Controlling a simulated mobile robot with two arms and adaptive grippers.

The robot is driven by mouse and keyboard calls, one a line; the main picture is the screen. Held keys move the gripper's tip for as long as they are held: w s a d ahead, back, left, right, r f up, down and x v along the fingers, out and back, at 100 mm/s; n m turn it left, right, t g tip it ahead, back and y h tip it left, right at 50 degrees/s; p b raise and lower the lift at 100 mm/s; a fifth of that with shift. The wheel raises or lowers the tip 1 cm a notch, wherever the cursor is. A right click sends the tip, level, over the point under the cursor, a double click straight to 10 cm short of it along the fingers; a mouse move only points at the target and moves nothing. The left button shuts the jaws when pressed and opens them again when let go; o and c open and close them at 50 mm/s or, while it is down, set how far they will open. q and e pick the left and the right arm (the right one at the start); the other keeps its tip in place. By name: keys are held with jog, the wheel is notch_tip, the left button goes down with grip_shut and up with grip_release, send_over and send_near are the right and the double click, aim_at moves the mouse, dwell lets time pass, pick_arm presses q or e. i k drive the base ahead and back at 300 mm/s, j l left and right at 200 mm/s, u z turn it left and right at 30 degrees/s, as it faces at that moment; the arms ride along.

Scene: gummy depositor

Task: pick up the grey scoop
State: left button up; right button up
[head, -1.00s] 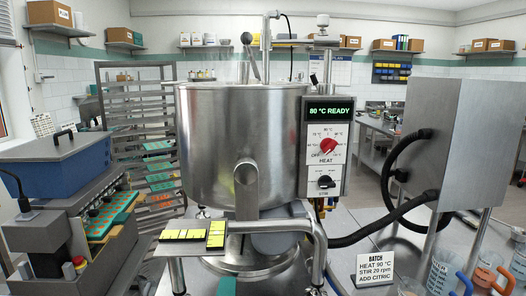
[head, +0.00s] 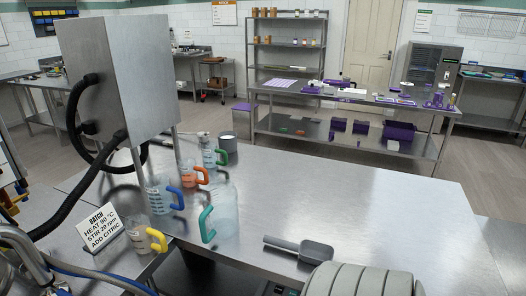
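The grey scoop (head: 315,252) lies on the steel table (head: 400,205) near its front edge, in the lower middle of the head view. Its handle points left and its wide bowl lies to the right. Nothing holds it. Neither of my grippers shows in the head view. A pale ribbed shape at the bottom edge is just in front of the scoop; I cannot tell what it is.
Clear jugs with blue (head: 160,195), orange (head: 189,172), teal (head: 224,215) and yellow (head: 140,236) handles stand left of the scoop. The batch sign (head: 101,228) and a steel cabinet (head: 120,75) are further left. The table's right part is bare.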

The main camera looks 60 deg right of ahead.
aim_at(312, 252)
jog(key=l+z, duration=0.1)
jog(key=z, duration=2.2)
